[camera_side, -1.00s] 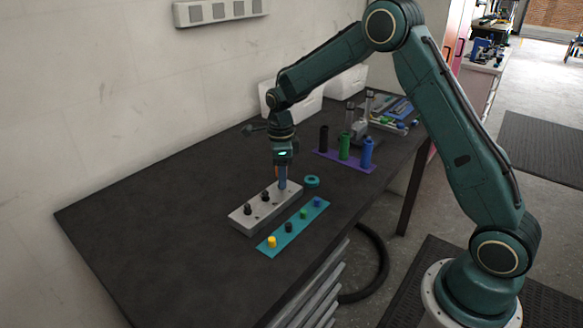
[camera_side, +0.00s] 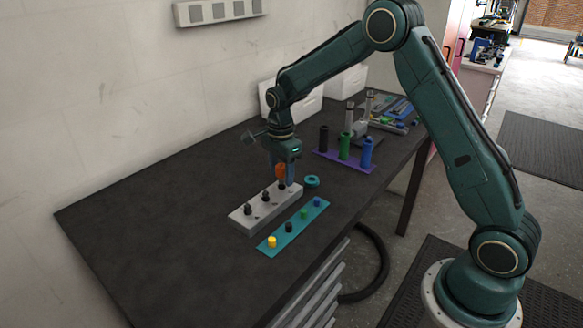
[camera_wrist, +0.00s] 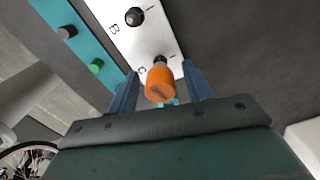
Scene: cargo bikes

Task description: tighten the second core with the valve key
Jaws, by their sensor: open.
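The valve key, with an orange round handle (camera_side: 281,170), stands at the far end of the pale block (camera_side: 242,222). In the wrist view the orange handle (camera_wrist: 159,85) is between the blue fingers of my gripper (camera_wrist: 158,85), by the letter C on the block. My gripper (camera_side: 283,176) is open around it, with gaps on both sides in the wrist view. The key's lower end is hidden. Two dark valve cores show on the block, the nearest (camera_side: 248,209) and the middle one (camera_side: 265,196). The middle one (camera_wrist: 134,16) is by the letter B.
A teal strip (camera_side: 274,248) with yellow, black, green and blue caps lies beside the block. A teal ring (camera_side: 312,181) lies near its far end. A purple base (camera_side: 342,163) holds black, green and blue cylinders behind. The table's left part is clear.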

